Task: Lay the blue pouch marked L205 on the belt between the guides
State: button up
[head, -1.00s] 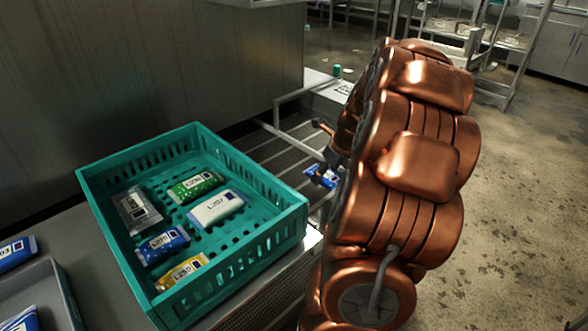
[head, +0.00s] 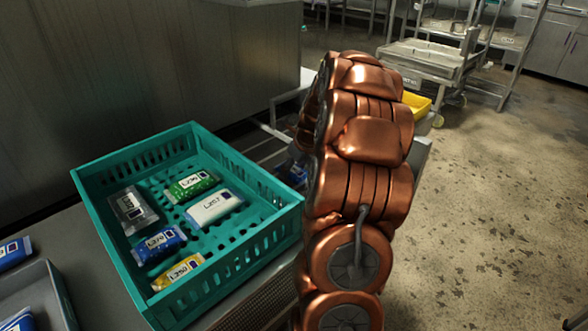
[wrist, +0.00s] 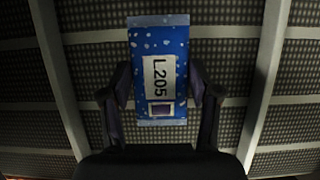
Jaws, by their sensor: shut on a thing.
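Behind the pouch is the dark, perforated belt (wrist: 95,65) with pale cross bars. Two pale lengthwise rails, the guides (wrist: 55,70) and (wrist: 262,75), run left and right of the pouch, and the pouch is between them in the picture. I cannot tell whether it touches the belt. In the head view my arm hides most of the belt and the gripper.
A teal crate (head: 95,215) with several other pouches, blue, green, white, yellow and grey, stands left of my arm. A grey tray (head: 62,300) is at the lower left. A metal wall (head: 150,60) rises behind. Open floor (head: 500,200) lies to the right.

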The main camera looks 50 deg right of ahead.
jog(key=shift+f, duration=0.15)
jog(key=o, duration=1.2)
jog(key=shift+f, duration=0.1)
jog(key=v, duration=1.2)
jog(key=shift+p, duration=0.4)
jog(key=shift+s, duration=0.1)
